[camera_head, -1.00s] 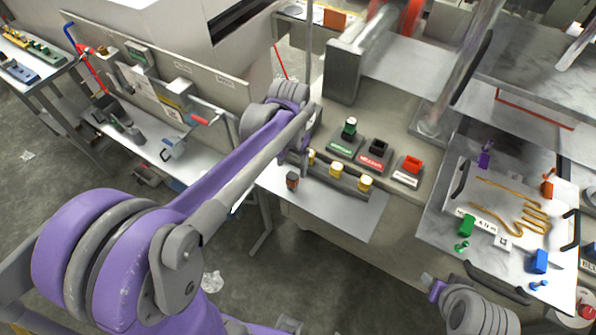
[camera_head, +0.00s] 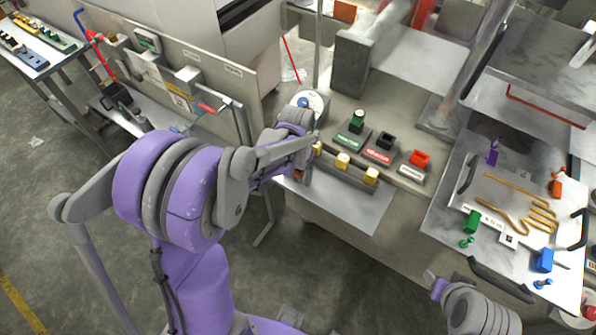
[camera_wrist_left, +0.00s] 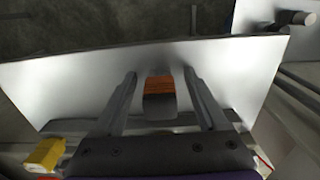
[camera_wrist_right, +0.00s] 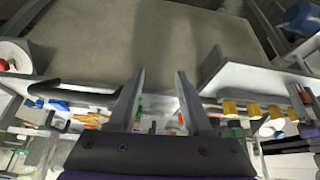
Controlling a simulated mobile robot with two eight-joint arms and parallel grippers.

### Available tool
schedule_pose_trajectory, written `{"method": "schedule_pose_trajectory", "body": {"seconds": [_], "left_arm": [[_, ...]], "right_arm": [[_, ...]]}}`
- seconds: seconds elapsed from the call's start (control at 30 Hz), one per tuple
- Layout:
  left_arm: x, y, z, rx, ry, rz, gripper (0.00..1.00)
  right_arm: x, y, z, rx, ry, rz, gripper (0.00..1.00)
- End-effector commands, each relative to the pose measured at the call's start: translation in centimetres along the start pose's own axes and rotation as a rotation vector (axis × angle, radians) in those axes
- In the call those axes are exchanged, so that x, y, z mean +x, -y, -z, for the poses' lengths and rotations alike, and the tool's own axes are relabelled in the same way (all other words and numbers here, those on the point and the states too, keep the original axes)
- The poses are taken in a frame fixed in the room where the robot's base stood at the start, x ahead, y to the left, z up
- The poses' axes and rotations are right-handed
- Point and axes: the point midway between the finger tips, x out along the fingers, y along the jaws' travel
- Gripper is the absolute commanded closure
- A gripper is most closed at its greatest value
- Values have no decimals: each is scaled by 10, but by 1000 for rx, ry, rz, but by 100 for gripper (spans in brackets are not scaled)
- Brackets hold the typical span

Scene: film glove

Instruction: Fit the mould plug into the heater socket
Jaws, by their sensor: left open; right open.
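A small block with an orange-striped top and grey body (camera_wrist_left: 159,97), likely the mould plug, stands on a bright metal shelf. My left gripper (camera_wrist_left: 158,92) is open, with a finger on each side of it and gaps showing. In the head view my left wrist hides most of this block. Behind the shelf are three labelled bases: a green-topped one (camera_head: 357,122), a black one (camera_head: 384,143) and a red-topped one (camera_head: 418,160). Their labels are too small to read, so I cannot tell which is the heater socket. My right gripper (camera_wrist_right: 160,95) is open and empty, away from the bench.
Yellow pieces (camera_head: 343,161) sit in a rail behind the metal shelf (camera_head: 350,200). A grey post block (camera_head: 350,65) rises behind the bases. At right, a plate (camera_head: 450,215) carries orange tubing and coloured parts. The shelf's front right is clear.

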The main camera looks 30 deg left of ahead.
Motion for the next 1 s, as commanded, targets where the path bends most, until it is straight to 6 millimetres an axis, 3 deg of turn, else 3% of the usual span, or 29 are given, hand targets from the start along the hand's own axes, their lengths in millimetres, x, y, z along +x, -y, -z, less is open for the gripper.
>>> {"method": "schedule_pose_trajectory", "body": {"seconds": [0.07,0.5,0.83,1.0], "left_arm": [[0,0,0,0,0,0,25],[-1,0,0,0,0,0,100],[-3,0,0,0,0,0,100],[-26,0,0,0,-1,0,100]], "right_arm": [[0,0,0,0,0,0,50],[0,0,0,0,0,0,50],[0,0,0,0,0,0,50],[-2,0,3,0,-3,0,50]]}}
